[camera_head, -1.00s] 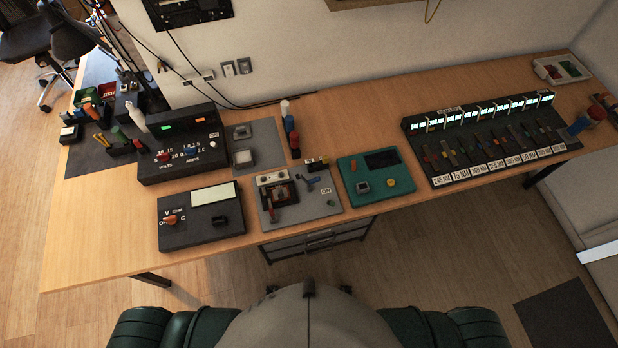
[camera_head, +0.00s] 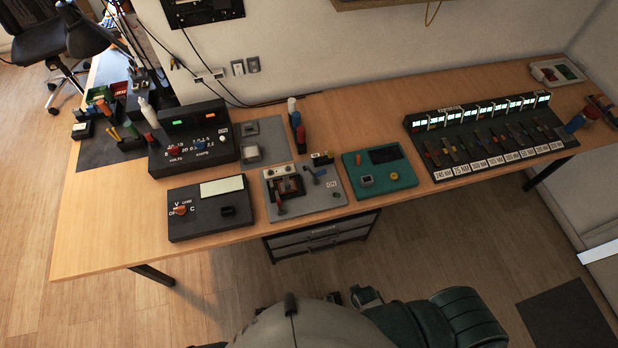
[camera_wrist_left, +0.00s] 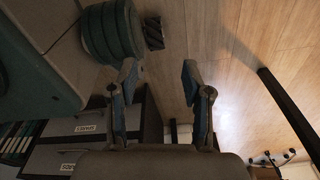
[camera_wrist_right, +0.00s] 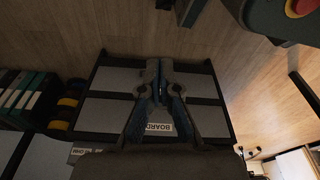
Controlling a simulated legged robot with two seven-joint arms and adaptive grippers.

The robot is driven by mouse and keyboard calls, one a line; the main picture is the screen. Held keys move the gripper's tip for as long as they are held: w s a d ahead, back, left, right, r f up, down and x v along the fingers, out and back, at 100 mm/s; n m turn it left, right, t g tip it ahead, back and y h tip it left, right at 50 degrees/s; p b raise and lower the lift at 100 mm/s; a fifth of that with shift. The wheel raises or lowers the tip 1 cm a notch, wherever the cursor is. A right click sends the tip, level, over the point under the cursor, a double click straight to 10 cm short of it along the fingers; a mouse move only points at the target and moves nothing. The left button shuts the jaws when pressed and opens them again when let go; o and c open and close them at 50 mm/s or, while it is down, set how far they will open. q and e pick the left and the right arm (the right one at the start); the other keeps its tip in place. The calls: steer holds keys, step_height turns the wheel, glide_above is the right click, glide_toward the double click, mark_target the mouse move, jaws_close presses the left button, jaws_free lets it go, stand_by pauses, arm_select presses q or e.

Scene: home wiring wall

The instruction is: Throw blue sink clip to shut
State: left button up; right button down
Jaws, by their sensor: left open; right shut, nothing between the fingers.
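My left gripper (camera_wrist_left: 160,75) is open and empty in the left wrist view, over the floor near drawer fronts. My right gripper (camera_wrist_right: 159,68) is shut and empty in the right wrist view, in front of a drawer cabinet. Both grippers are away from the clip.
A black meter box (camera_head: 207,214) lies left of the board and a teal unit (camera_head: 379,188) right of it. A black supply box (camera_head: 193,140) stands behind. A long switch rack (camera_head: 490,141) is at the right. The wooden bench front edge (camera_head: 105,268) is clear.

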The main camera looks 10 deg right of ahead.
steer(key=w+a+r+t+y, duration=0.1)
steer(key=w+r, duration=0.2)
steer(key=r, duration=0.5)
steer(key=w+a+r+m+t, duration=0.1)
steer(key=w+r, duration=0.3)
steer(key=r, duration=0.4)
steer(key=w+a+r+t+y, duration=0.1)
steer(key=w+a+r, duration=0.15)
steer(key=r, duration=0.65)
steer(key=w+d+r+m+t+y, duration=0.2)
steer(key=w+d+r+m+t, duration=0.2)
steer(key=w+r+m+t, duration=1.1)
steer(key=w+a+f+n+g, duration=0.1)
steer(key=w, duration=0.2)
steer(key=w+a+f+g, duration=0.1)
steer(key=w+a, duration=0.1)
steer(key=w, duration=0.2)
steer(key=w+a+f+n+g, duration=0.1)
steer(key=w+a, duration=0.1)
steer(key=w, duration=0.2)
steer(key=shift+w+f+n+b, duration=0.15)
steer(key=shift+w+n+b, duration=0.1)
steer(key=shift+n+b, duration=0.1)
steer(key=shift+a+f, duration=0.15)
steer(key=shift+a, duration=0.4)
arm_select(q)
steer(key=shift+w+d+r, duration=0.25)
steer(key=shift+w+r, duration=0.15)
steer(key=shift+w, duration=0.35)
